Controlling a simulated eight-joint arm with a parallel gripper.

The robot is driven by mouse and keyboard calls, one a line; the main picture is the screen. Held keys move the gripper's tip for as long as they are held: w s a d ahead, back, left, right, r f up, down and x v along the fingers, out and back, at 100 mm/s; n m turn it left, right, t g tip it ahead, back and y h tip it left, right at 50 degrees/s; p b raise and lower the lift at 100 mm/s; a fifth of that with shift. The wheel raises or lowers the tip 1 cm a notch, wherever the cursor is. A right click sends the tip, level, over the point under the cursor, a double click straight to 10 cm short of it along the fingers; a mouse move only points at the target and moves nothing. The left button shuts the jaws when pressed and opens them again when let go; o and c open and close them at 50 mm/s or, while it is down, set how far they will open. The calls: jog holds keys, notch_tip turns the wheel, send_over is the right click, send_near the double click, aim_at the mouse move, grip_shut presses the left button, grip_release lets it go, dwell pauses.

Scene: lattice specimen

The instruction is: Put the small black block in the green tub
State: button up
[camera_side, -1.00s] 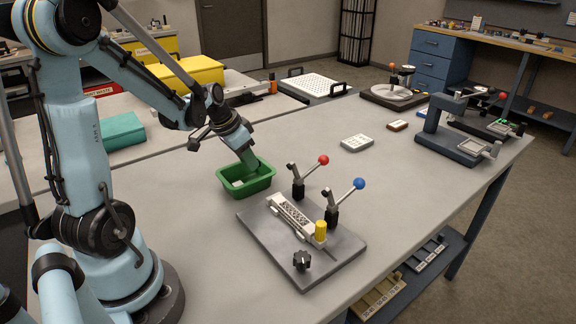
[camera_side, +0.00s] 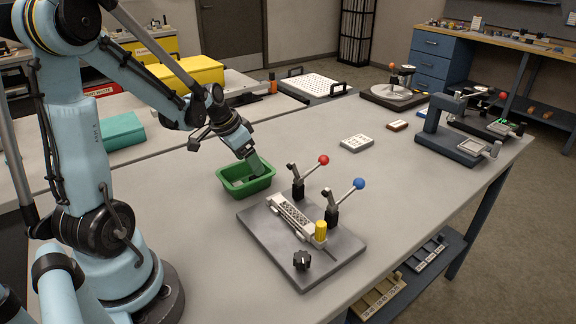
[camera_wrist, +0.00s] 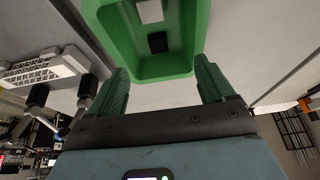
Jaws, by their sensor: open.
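The green tub (camera_side: 262,184) stands on the table, left of the clamp fixture. In the wrist view the tub (camera_wrist: 182,66) shows its inside. A small black block (camera_wrist: 158,42) lies on the tub floor, next to a pale block (camera_wrist: 150,11). A pale shape also shows in the tub in the side view, where I cannot make out the black block. My gripper (camera_side: 257,167) is at the tub's far right part, fingers pointing down. In the wrist view my gripper (camera_wrist: 162,78) is open, with its green fingers apart and nothing between the tips but the tub.
The fixture plate (camera_side: 318,257) carries red-knobbed (camera_side: 323,160) and blue-knobbed (camera_side: 359,184) levers and a lattice piece (camera_side: 291,214), close to the tub's right. A white pad (camera_side: 357,143) and a brown block (camera_side: 397,126) lie farther back.

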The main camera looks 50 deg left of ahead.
jog(key=shift+r, duration=2.5)
jog(key=shift+r, duration=0.1)
jog(key=v, duration=1.2)
jog(key=d+f+t, duration=0.1)
jog(key=d+f, duration=0.3)
jog(key=d, duration=0.5)
jog(key=d+f+t, duration=0.1)
jog(key=d+f, duration=0.3)
jog(key=d, duration=0.6)
jog(key=shift+f+t, duration=0.15)
jog(key=shift+t, duration=0.15)
